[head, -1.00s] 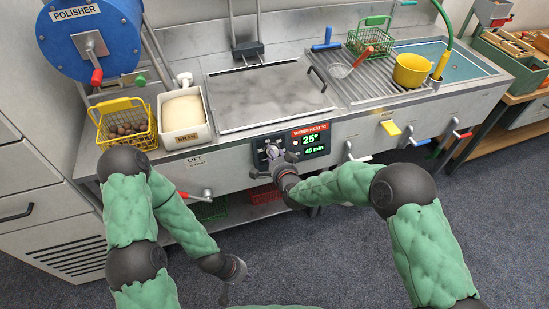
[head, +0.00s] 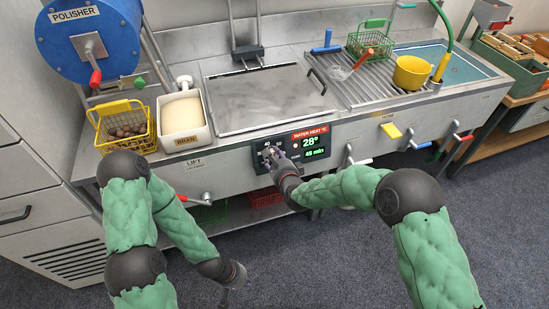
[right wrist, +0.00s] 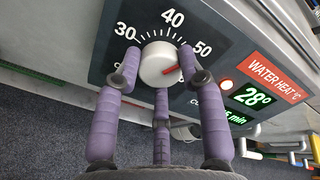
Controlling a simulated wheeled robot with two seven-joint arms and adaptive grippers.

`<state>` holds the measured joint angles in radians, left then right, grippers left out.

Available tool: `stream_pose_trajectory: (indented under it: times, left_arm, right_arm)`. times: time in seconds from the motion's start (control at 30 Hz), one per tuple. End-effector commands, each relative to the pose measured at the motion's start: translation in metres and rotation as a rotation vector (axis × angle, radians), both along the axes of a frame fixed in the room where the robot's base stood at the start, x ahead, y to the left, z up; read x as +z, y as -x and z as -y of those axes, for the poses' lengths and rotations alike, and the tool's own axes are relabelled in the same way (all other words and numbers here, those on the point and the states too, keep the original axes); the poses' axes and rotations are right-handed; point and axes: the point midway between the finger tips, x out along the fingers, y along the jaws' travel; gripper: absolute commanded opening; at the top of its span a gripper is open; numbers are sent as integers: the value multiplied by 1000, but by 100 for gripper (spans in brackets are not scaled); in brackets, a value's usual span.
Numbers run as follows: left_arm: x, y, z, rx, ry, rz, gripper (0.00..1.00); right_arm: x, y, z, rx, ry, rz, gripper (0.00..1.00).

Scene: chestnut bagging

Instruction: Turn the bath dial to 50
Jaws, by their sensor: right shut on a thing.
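The bath dial is a round white knob (right wrist: 158,64) with a red pointer mark, on a black panel marked 30, 40 and 50. In the right wrist view the red mark points right, toward the 50 side; a finger hides some of the scale there. My right gripper (head: 272,155) has its purple fingers closed around the dial's edge; they also show in the right wrist view (right wrist: 158,72). The water heat display (head: 311,142) reads 28°. My left gripper (head: 226,291) hangs low in front of the bench, apart from the dial; its fingers are unclear.
A covered bath (head: 268,95) is set in the bench above the panel. A yellow basket (head: 125,128) of chestnuts and a bran bin (head: 184,120) stand to its left. A red-handled lift lever (head: 195,199) and other levers project from the bench front.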

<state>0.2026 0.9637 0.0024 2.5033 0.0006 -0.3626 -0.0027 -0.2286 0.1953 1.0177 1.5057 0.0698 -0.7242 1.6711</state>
Motion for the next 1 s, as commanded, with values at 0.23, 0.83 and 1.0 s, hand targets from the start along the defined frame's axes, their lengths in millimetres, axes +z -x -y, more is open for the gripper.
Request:
stream_pose_trajectory:
  times: [0.23,0.83,1.0]
  left_arm:
    - [0,0,0,0,0,0,0]
    - [0,0,0,0,0,0,0]
    - [0,0,0,0,0,0,0]
  right_arm:
    - [-4,3,-3,-42,-146,-59,8]
    - [-3,3,-3,-80,-259,-92,8]
    - [-2,2,-3,-80,-258,-91,8]
